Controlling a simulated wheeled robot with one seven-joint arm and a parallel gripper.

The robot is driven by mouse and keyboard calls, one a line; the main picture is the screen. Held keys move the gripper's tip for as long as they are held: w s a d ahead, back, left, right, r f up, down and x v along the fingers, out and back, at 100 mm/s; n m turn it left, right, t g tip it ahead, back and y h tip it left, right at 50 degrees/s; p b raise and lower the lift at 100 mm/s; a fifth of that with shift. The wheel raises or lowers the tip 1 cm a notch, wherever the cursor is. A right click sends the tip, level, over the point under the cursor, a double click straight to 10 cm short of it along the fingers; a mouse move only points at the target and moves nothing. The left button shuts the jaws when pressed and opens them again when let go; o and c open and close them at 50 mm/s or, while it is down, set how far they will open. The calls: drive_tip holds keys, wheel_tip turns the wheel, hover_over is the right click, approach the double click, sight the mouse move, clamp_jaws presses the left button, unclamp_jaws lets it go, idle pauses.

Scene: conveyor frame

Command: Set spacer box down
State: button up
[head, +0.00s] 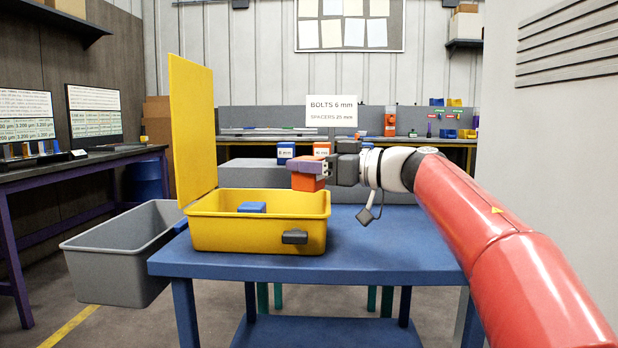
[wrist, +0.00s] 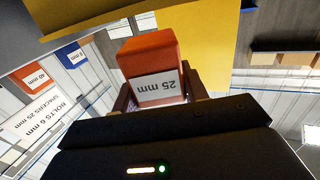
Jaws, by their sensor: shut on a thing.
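My gripper (head: 312,170) is shut on an orange spacer box (head: 306,183). In the wrist view the box (wrist: 150,62) sits between the fingers, and its label reads 25 mm. In the head view it is held at the back right part of the open yellow case (head: 258,237), near rim height. I cannot tell whether it is over the inside or the rim. A blue box (head: 252,207) lies inside the case, left of the held box. The case floor is mostly hidden.
The yellow lid (head: 192,130) stands upright at the case's left. The blue table (head: 390,245) is clear at right. A grey bin (head: 125,255) stands at left. Behind are a blue box (head: 286,152), an orange 40 mm box (head: 322,148) and a sign (head: 332,110) reading bolts 6 mm, spacers 25 mm.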

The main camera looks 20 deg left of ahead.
drive_tip(key=shift+f, duration=0.3)
drive_tip(key=shift+f, duration=0.35)
drive_tip(key=o, duration=1.1)
drive_tip(key=shift+c, duration=0.2)
drive_tip(key=shift+r, duration=0.25)
drive_tip(key=s+d+p, duration=0.1)
drive_tip(key=s+d, duration=0.1)
drive_tip(key=d, duration=1)
drive_tip(key=shift+r, duration=0.3)
